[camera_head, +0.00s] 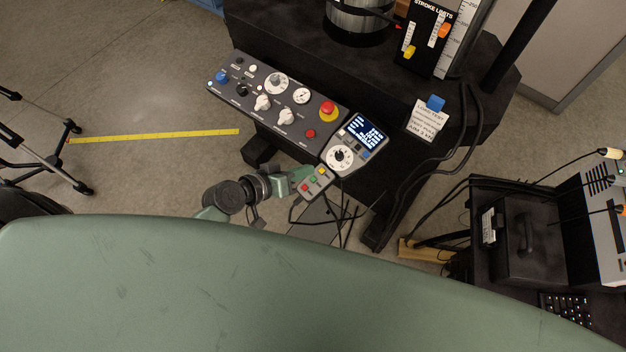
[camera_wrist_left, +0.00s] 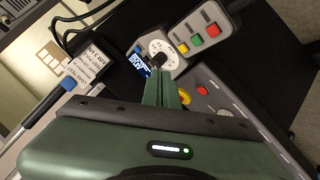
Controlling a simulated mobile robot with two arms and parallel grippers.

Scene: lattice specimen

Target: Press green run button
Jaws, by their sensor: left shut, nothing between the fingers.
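The green run button (camera_head: 313,179) sits in the middle of a small grey button box, between a red button (camera_head: 321,170) and a yellow button (camera_head: 304,188). The wrist view shows the same green button (camera_wrist_left: 197,37) at the upper right, unobstructed. My left gripper (camera_head: 298,178) is beside the box's left side in the head view. In the wrist view the left gripper's fingers (camera_wrist_left: 161,78) are together and empty, in front of the display and dial unit, lower left of the green button. I cannot tell whether they touch anything. My right gripper is not in view.
A control panel (camera_head: 234,95) with knobs and a red mushroom button (camera_head: 327,110) lies beyond the gripper. The display unit (camera_head: 364,132) with a white dial (camera_head: 340,157) adjoins the button box. Black cables hang around the box. A dark cart (camera_head: 520,255) stands at right.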

